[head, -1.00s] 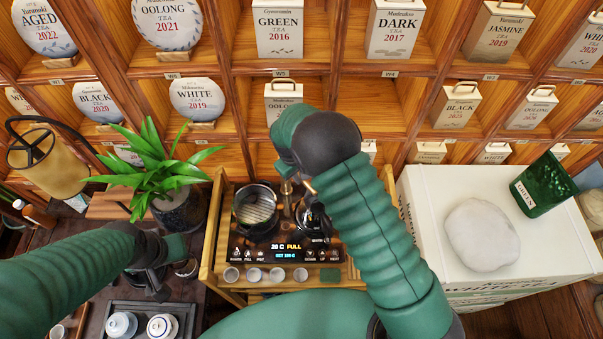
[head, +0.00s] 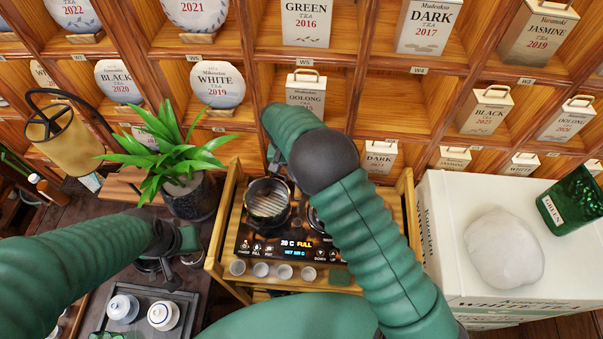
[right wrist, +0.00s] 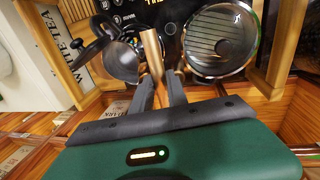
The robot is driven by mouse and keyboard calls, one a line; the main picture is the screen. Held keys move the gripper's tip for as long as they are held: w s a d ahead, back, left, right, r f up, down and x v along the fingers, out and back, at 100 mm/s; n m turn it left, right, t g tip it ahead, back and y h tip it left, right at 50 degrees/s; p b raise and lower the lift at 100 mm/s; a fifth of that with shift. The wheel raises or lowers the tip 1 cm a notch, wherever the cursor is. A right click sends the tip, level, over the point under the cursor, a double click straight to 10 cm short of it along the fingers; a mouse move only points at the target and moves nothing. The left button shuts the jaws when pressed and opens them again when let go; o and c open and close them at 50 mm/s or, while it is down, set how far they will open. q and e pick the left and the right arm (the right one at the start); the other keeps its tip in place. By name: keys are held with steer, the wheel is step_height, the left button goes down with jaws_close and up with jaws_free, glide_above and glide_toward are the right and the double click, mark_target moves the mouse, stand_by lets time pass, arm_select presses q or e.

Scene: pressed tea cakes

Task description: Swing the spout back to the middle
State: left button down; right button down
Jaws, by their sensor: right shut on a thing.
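The brass spout (right wrist: 152,52) shows in the right wrist view between a round glass-lidded pot (right wrist: 222,40) and a dark-handled kettle (right wrist: 120,60). My right gripper (right wrist: 162,82) is shut on the spout, with its two dark fingers close about the brass. In the head view my right arm covers the spout and most of that gripper. The pot (head: 268,200) sits on the left of the tea stove there, and the kettle is mostly behind my arm. My left gripper (head: 178,262) hangs above the dark tray at the lower left; its jaws are unclear.
The stove's lit panel (head: 300,245) reads "20 C FULL", with several small cups before it. A potted plant (head: 170,155) stands left of the stove. A white box (head: 440,215) stands to the right. Wooden tea shelves (head: 340,60) rise close behind.

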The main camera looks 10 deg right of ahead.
steer(key=shift+s+a+f, duration=0.2)
steer(key=shift+s+a, duration=0.05)
steer(key=c, duration=1.6)
jaws_free()
steer(key=shift+o, duration=1.4)
steer(key=shift+r, duration=0.2)
steer(key=shift+w+a+r, duration=0.1)
steer(key=a+r+b, duration=0.1)
steer(key=r, duration=0.4)
steer(key=a+r+b, duration=0.1)
steer(key=r, duration=0.4)
steer(key=w+a+r+b, duration=0.1)
steer(key=r, duration=0.5)
steer(key=shift+a+r+b, duration=0.1)
steer(key=shift+a+b, duration=0.05)
steer(key=shift+b, duration=0.2)
